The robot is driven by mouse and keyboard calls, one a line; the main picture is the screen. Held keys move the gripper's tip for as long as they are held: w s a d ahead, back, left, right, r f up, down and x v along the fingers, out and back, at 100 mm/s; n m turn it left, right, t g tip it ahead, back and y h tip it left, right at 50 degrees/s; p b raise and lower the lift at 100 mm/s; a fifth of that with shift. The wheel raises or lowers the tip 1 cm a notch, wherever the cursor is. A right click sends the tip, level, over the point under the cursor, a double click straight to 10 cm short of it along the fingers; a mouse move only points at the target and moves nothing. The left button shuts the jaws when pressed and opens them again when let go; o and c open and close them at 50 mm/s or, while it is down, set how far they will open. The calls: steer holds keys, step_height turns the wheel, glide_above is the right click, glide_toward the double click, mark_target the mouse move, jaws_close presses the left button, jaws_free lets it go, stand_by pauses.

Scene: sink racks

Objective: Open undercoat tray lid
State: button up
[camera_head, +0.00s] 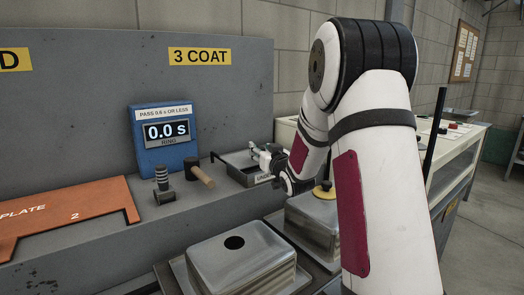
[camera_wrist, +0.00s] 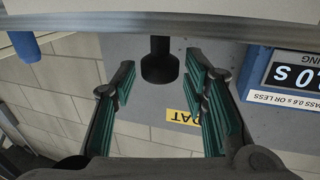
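A shallow grey metal tray (camera_head: 240,172) sits on the shelf under the "3 COAT" sign, partly hidden by my gripper. My gripper (camera_head: 261,157) is at the tray's right part, and its fingers are small in the head view. In the wrist view, which is upside down, my gripper (camera_wrist: 162,88) is open, with teal pads wide apart. A black knob on a stem (camera_wrist: 160,65) stands between the fingers, with a visible gap on each side. The stem meets a grey metal edge (camera_wrist: 190,22). I cannot tell whether that edge is the lid.
A blue timer (camera_head: 165,143) reading 0.0 s stands left of the tray. A wooden-handled tool (camera_head: 200,173) and a dark ribbed piece (camera_head: 162,182) are beside it. An orange plate (camera_head: 75,212) lies farther left.

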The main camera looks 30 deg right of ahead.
jaws_close()
steer(key=b+x, duration=0.1)
steer(key=x, duration=0.1)
steer(key=a+x, duration=0.1)
steer(key=x, duration=0.1)
steer(key=shift+w+f+b, duration=0.1)
steer(key=shift+b, duration=0.3)
steer(key=shift+o, duration=2.1)
jaws_free()
steer(key=v, duration=1.2)
